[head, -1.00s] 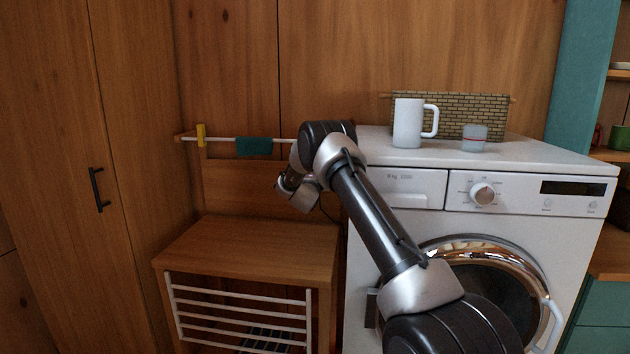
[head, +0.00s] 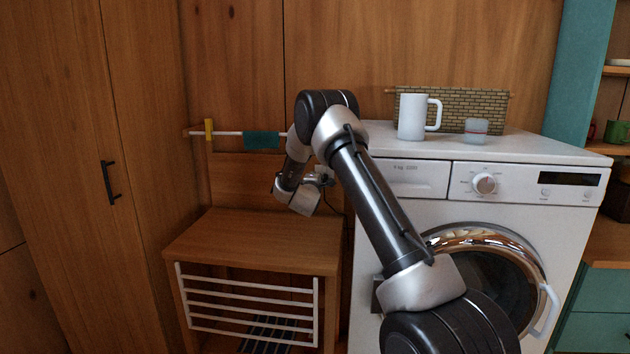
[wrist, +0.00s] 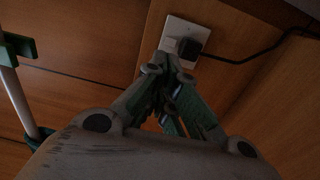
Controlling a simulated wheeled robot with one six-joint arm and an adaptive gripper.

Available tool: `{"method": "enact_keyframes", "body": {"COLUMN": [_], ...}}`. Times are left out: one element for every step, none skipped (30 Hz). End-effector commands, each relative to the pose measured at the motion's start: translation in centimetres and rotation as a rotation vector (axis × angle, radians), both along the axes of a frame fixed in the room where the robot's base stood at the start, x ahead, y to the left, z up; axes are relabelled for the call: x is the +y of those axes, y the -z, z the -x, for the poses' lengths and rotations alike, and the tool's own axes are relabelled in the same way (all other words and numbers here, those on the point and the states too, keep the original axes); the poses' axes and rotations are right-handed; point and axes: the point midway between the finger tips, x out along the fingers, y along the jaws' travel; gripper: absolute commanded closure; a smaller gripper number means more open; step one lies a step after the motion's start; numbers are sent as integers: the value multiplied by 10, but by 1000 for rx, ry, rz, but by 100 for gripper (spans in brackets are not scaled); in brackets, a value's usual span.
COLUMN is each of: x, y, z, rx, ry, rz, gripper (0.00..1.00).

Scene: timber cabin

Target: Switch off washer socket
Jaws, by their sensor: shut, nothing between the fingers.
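The washer socket (wrist: 184,31) is a pale wall plate at the top of the wrist view. A black plug (wrist: 190,48) sits in its right part, with a black cable running off right. In the head view my gripper (head: 326,180) is small, pointing at the wall left of the white washer (head: 400,215).
A wooden bench (head: 255,240) with a white rack stands below my gripper. A rail (head: 228,133) with a yellow piece and a green cloth (head: 262,140) is to the left.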

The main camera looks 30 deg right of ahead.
Motion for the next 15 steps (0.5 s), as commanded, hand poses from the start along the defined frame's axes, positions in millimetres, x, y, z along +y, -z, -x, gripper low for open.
{"method": "enact_keyframes", "body": {"x": [4, 7, 10, 12, 13, 15, 15, 16, 16, 16, 17, 17, 17, 17, 17], "y": [-1, -1, -1, -1, -1, -1, -2, -2, -2, -2, -2, -2, -2, -2, -2], "z": [7, 10, 14, 16, 18, 21, 22, 23, 24, 25, 25, 25, 25, 25, 25], "rx": [2, 1, 2, 2, 1, 2, 1, 1, 0, 0, 0, 0, 0, 0, 0], "ry": [-1, -1, -1, -1, -1, -1, -1, 0, 0, 0, 0, 0, 0, 0, 0], "rz": [0, 0, 1, 1, 0, 0, 0, 0, 0, 0, 0, 0, 0, 0, 0], "gripper": [100, 100, 100, 100, 100, 100, 100, 100, 100, 100, 100, 100, 100, 100, 100]}}
